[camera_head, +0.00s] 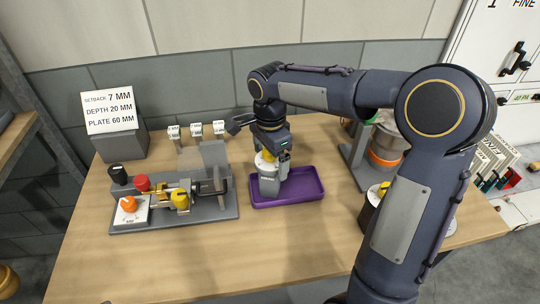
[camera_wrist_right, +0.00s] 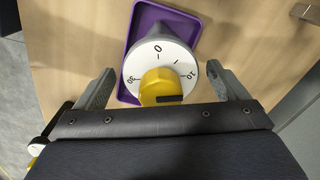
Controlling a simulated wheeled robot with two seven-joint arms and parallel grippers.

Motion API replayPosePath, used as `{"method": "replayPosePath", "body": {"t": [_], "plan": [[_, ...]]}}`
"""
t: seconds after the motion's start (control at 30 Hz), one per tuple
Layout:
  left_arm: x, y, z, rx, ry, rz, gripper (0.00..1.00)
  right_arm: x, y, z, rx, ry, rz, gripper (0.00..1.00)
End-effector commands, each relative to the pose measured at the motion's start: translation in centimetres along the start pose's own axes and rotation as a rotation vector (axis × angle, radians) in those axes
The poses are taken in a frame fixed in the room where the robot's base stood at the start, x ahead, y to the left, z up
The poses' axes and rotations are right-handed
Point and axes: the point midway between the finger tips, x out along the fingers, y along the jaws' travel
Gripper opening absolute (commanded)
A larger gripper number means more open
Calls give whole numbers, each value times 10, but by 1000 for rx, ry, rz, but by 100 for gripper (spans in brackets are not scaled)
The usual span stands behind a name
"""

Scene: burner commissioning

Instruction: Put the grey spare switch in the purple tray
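The grey switch (camera_head: 268,187) has a white dial and a yellow knob. It stands in the left part of the purple tray (camera_head: 307,183), dial up. In the right wrist view the switch (camera_wrist_right: 160,55) shows its dial facing me, with the purple tray (camera_wrist_right: 129,42) behind it. My right gripper (camera_head: 271,160) is above the tray at the switch's top. In the wrist view its fingers (camera_wrist_right: 165,88) stand apart on either side of the dial, with a gap on both sides. My left gripper is not in view.
A grey fixture (camera_head: 215,212) with black, red, orange and yellow knobs stands left of the tray. A sign (camera_head: 109,111) stands behind it. A stand with an orange-banded pot (camera_head: 385,150) is at the right, partly hidden by my arm. The front table is clear.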

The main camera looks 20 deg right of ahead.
Motion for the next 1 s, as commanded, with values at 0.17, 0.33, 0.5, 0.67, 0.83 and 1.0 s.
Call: {"method": "replayPosePath", "body": {"t": [0.17,0.33,0.5,0.67,0.83,1.0], "plan": [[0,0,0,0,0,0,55,0,0,0,0,0,0,93],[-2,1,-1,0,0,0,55,-11,-1,0,0,1,-2,93],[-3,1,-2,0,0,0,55,-44,-1,0,1,0,-6,93],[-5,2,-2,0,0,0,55,-79,-1,1,-1,0,-5,93],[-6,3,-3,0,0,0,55,-108,-1,0,0,0,-3,93],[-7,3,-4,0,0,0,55,-122,1,0,-6,-1,-3,93]]}}
